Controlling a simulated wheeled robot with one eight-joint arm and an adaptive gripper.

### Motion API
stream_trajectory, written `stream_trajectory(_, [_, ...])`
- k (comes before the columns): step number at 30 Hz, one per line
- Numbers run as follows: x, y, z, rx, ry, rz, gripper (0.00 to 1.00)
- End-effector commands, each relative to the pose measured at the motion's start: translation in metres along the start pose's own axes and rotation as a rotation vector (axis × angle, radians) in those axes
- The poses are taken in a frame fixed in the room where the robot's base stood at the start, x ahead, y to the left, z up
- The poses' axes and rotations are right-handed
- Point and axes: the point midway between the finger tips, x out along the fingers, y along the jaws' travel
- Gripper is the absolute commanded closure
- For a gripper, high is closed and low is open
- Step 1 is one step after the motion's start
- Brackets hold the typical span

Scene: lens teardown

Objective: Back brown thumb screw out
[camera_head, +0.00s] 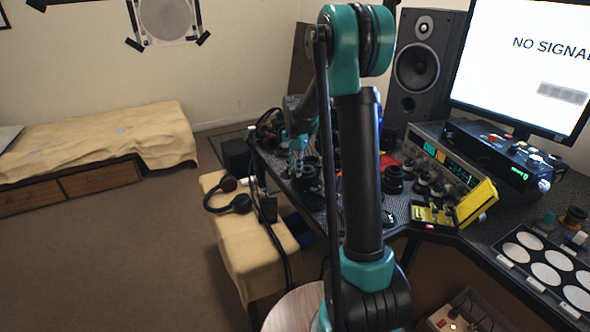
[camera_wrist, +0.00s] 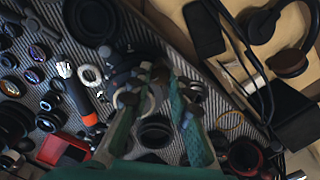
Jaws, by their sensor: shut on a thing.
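My gripper (camera_wrist: 156,84) reaches down over the crowded work mat in the wrist view, with its two teal fingers on either side of a small dark and tan part. That part sits between the fingertips and is mostly covered by them. I take it to be the brown thumb screw, but its colour and thread are not clear. In the head view my gripper (camera_head: 300,148) is small, at the far left end of the desk. The held part cannot be made out there.
Lens rings and barrels crowd the mat (camera_wrist: 222,95) around my gripper. An orange-and-black tool (camera_wrist: 78,98) lies to the left. Headphones (camera_head: 240,203) rest on the tan bench (camera_head: 245,250). A yellow box (camera_head: 477,202) and a speaker (camera_head: 430,65) stand farther right.

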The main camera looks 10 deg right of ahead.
Motion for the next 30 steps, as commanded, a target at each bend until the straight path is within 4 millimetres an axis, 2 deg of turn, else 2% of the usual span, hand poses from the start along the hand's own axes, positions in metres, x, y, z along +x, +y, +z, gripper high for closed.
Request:
stream_trajectory(12, [0.0000,-0.0001,0.0000,-0.194,0.000,0.000,1.00])
stream_trajectory(29, [0.0000,-0.0001,-0.0001,-0.222,0.000,0.000,1.00])
stream_trajectory(30, [0.0000,-0.0001,-0.0001,-0.222,0.000,0.000,0.77])
